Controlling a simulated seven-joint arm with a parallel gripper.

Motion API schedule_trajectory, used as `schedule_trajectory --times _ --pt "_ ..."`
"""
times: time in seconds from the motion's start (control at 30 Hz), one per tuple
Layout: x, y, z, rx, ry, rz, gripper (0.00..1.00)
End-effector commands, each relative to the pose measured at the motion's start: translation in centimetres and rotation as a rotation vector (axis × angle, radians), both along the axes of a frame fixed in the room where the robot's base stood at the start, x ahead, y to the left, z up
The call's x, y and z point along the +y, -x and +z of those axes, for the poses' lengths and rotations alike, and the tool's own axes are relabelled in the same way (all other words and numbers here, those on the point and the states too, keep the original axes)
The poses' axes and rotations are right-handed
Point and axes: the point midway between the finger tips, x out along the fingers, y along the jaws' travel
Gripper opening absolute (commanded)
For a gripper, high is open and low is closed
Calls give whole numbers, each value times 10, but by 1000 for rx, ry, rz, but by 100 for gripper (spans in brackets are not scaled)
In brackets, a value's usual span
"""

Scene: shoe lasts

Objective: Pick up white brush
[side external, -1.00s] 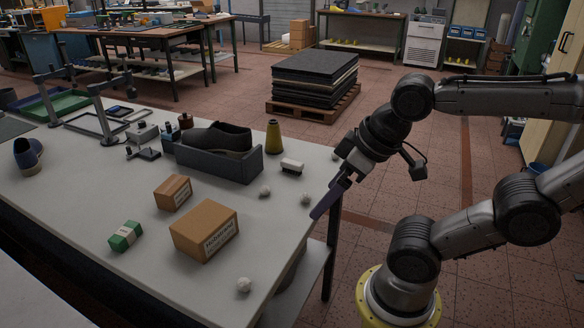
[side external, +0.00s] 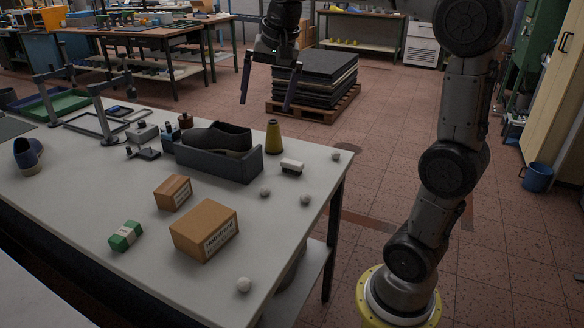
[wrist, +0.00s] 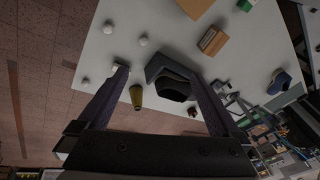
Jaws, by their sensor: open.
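The white brush (side external: 292,166) lies on the table right of the grey bin, with a dark lower edge. In the wrist view a pale piece, likely the same brush (wrist: 119,67), shows at the left fingertip, partly hidden by it. My gripper (side external: 267,102) is open and empty, pointing down, high above the table's far side. In the side view it appears above and left of the brush. In the wrist view the fingers (wrist: 159,74) are spread wide, with the bin and a yellow cone seen between them.
A grey bin (side external: 222,171) holding a dark shoe (side external: 217,136) is left of the brush. The yellow cone (side external: 274,138) stands just behind the brush. Several pale balls (side external: 265,191) lie nearby. Cardboard boxes (side external: 205,231), a green box (side external: 125,236) and a blue shoe (side external: 28,153) are farther left.

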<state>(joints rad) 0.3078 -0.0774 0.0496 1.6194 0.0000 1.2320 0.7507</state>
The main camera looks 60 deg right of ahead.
Motion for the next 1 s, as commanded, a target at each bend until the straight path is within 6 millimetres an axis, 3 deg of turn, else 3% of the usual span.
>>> schedule_trajectory --times 0.1,0.23,0.4,0.5,0.6,0.7,0.83,1.0 --pt "-51 -34 -19 54 -40 -155 100" --pt "-109 -59 -50 109 -79 -302 100" --pt "-182 -69 -105 181 -122 -435 100" --pt "-211 -64 -136 220 -145 -484 100" --pt "-227 -54 -161 259 -168 -518 100" --pt "-235 -47 -171 273 -178 -540 100" --pt "-236 -45 -185 273 -178 -542 100" --pt "-234 -46 -218 274 -179 -540 100"
